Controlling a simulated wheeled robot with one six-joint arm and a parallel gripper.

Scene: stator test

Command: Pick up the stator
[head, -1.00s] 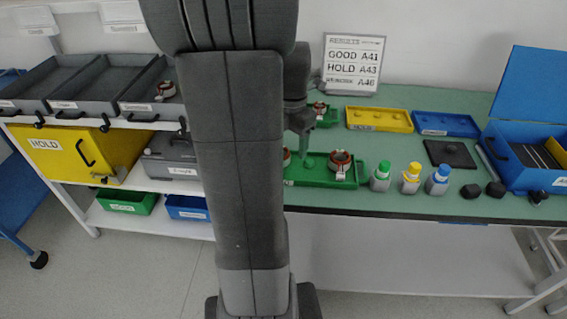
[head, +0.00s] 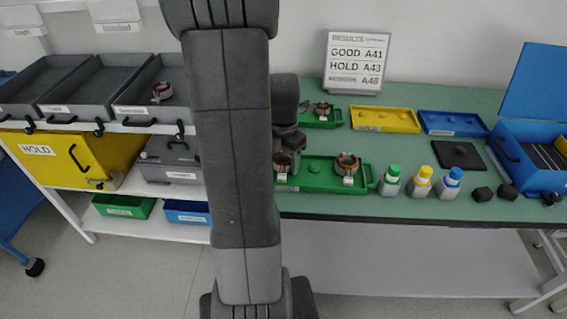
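Several copper-and-grey stators show in the head view. One stator (head: 347,163) sits at the right of the front green tray (head: 318,180). A second stator (head: 282,161) sits at the tray's left, partly hidden by my arm. A third stator (head: 324,108) is in the rear green tray (head: 336,118), and another stator (head: 161,91) lies in a grey bin on the left. My gripper (head: 290,149) is down over the left stator in the front tray. Its fingers are small, dark and partly hidden, so I cannot tell whether they are open or touch the stator.
Bottles with green (head: 391,180), yellow (head: 421,182) and blue (head: 449,183) caps stand right of the front tray. Yellow (head: 384,119) and blue (head: 452,123) trays lie behind. A results sign (head: 355,62) stands at the back, and a blue case (head: 530,165) is at the right.

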